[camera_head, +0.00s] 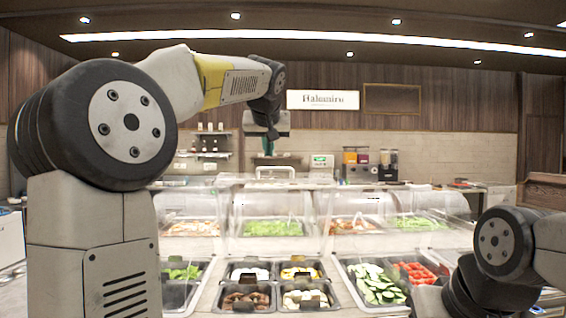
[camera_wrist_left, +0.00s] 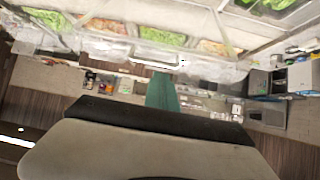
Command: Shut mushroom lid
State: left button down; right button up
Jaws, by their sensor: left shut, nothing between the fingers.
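My left gripper (camera_head: 268,148) hangs from the raised left arm above and behind the serving counter. It is shut and empty, and its green finger part also shows in the left wrist view (camera_wrist_left: 162,95). Clear curved lids (camera_head: 270,207) stand along the counter, over wells of food. In the front, a small well holds brown pieces (camera_head: 247,299) and the one beside it holds pale slices (camera_head: 304,299). I cannot tell for sure which holds mushrooms or which lid belongs to it. The gripper is apart from the lids. My right gripper is outside the view.
Cucumber slices (camera_head: 374,284) and red tomato pieces (camera_head: 413,272) fill wells at the front right. Greens (camera_head: 182,272) are at the left. Dispensers (camera_head: 357,160) stand on the back counter. The air above the lids is open.

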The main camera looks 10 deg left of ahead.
pick_arm(q)
jog(key=w+r+t, duration=0.1)
jog(key=w+r, duration=0.3)
send_over(274, 169)
jog(key=w, duration=0.3)
jog(key=shift+n+y, duration=0.3)
jog(key=shift+n, duration=0.1)
jog(key=f, duration=0.5)
jog(key=shift+s+a+f, duration=0.1)
jog(key=shift+a, duration=0.2)
jog(key=shift+f, duration=0.25)
jog(key=shift+s+d+f, duration=0.15)
jog(key=shift+s+f, duration=0.35)
jog(key=shift+s, duration=0.35)
jog(key=shift+s+d+f, duration=0.1)
jog(key=shift+s+f, duration=0.4)
jog(key=shift+f, duration=0.15)
